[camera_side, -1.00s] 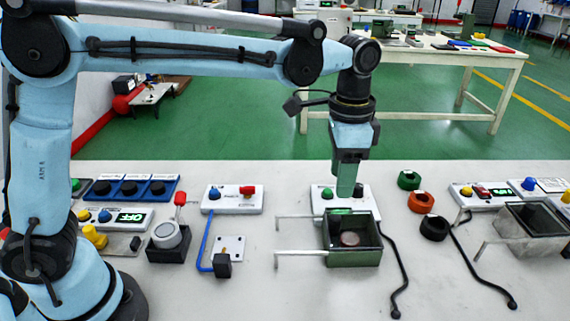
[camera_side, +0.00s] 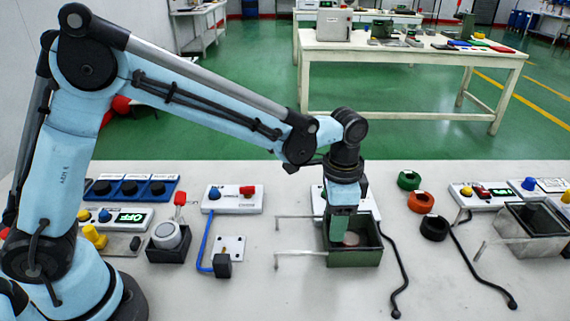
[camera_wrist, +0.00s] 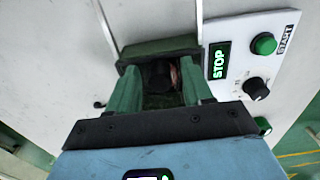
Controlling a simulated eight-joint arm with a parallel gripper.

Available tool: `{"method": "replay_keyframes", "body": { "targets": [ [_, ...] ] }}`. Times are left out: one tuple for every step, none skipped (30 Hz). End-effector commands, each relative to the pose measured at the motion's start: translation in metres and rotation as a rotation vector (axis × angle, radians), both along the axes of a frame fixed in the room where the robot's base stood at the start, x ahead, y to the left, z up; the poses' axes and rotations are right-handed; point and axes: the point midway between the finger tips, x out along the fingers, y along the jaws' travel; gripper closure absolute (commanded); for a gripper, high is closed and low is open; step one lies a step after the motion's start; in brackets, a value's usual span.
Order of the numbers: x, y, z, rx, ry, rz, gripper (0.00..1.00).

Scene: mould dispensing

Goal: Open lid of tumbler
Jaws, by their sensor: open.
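A dark green box (camera_side: 355,257), which seems to be the tumbler, stands on the worktop right of centre in the side view. Its top looks open, and a round brownish piece (camera_side: 350,239) shows inside. In the wrist view the box's rim (camera_wrist: 155,46) is ahead, with a dark round shape (camera_wrist: 158,74) between my fingers. My gripper (camera_side: 338,238) points down with its green fingers in or just over the box's opening. In the wrist view my gripper (camera_wrist: 160,82) is open. I cannot tell whether the fingers touch anything; the arm hides part of the box.
Two light rods (camera_side: 300,254) extend left from the box. A white panel with a STOP display (camera_wrist: 218,62) and a green START button (camera_wrist: 264,43) stands close behind. A black hooked cable (camera_side: 400,270) and coloured rings (camera_side: 420,202) are right. The front worktop is clear.

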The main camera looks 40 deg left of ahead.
Motion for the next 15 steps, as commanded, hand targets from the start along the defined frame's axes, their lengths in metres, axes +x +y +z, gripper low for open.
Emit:
{"method": "replay_keyframes", "body": {
  "targets": [
    [0.0000,0.0000,0.0001,0.000,0.000,0.000,0.50],
    [0.0000,0.0000,0.0001,0.000,0.000,0.000,0.50],
    [0.0001,-0.0001,0.0002,0.000,0.000,0.000,0.51],
    [0.0001,-0.0001,0.0002,0.000,0.000,0.000,0.56],
    [0.0001,-0.0001,0.0002,0.000,0.000,0.000,0.60],
    [0.0001,-0.0001,0.0003,0.000,0.000,0.000,0.66],
    [0.0001,-0.0001,0.0003,0.000,0.000,0.000,0.71],
    [0.0001,-0.0001,0.0003,0.000,0.000,0.000,0.76],
    [0.0001,-0.0001,0.0003,0.000,0.000,0.000,0.82],
    [0.0001,-0.0001,0.0004,0.000,0.000,0.000,0.86],
    [0.0001,-0.0001,0.0004,0.000,0.000,0.000,0.91],
    [0.0001,-0.0001,0.0004,0.000,0.000,0.000,0.97],
    [0.0001,-0.0001,0.0004,0.000,0.000,0.000,1.00],
    [0.0001,-0.0001,0.0004,0.000,0.000,0.000,1.00],
    [0.0001,-0.0001,0.0005,0.000,0.000,0.000,1.00]
  ]
}}
